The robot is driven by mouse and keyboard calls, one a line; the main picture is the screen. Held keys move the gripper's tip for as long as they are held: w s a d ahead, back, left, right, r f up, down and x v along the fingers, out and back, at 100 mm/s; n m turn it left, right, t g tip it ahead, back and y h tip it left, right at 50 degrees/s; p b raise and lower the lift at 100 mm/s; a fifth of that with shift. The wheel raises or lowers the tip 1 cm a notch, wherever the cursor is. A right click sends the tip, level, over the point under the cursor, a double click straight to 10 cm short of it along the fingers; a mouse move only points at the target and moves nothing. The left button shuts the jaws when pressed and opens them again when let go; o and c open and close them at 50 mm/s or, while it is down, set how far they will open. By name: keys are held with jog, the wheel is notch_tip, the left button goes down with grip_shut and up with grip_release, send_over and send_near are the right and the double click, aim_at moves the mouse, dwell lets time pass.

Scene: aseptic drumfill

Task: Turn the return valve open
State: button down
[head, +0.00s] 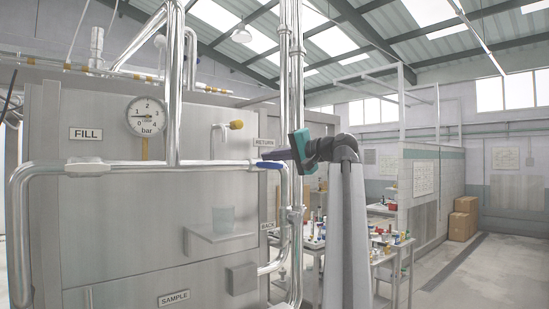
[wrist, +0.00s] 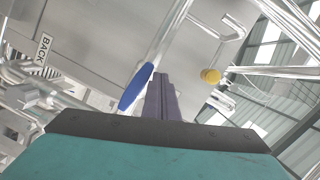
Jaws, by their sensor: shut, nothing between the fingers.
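The return valve's blue lever (head: 269,165) sits on the shiny horizontal pipe below the RETURN label (head: 265,142) in the head view. The lever lies roughly along that pipe. In the wrist view the blue lever (wrist: 136,88) shows as a long oval just left of my fingers. My gripper (head: 272,155) reaches in from the right with its dark purple fingers just above the lever. It is shut and empty, and its fingers (wrist: 160,82) point toward the panel in the wrist view. I cannot tell whether they touch the lever. The valve body is mostly hidden.
Vertical steel pipes (head: 297,220) stand close to my gripper. A yellow-tipped sample spout (head: 236,125) is left of the RETURN label. A gauge (head: 146,116) and a FILL label (head: 86,133) are on the panel. A cluttered table (head: 385,258) stands behind at right.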

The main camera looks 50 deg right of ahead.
jog(key=shift+r, duration=0.15)
jog(key=s+a+r+b, duration=0.1)
jog(key=s+r, duration=0.5)
jog(key=s, duration=0.3)
jog(key=shift+s+b, duration=0.3)
jog(key=shift+s, duration=0.1)
dwell(0.4)
dwell(0.3)
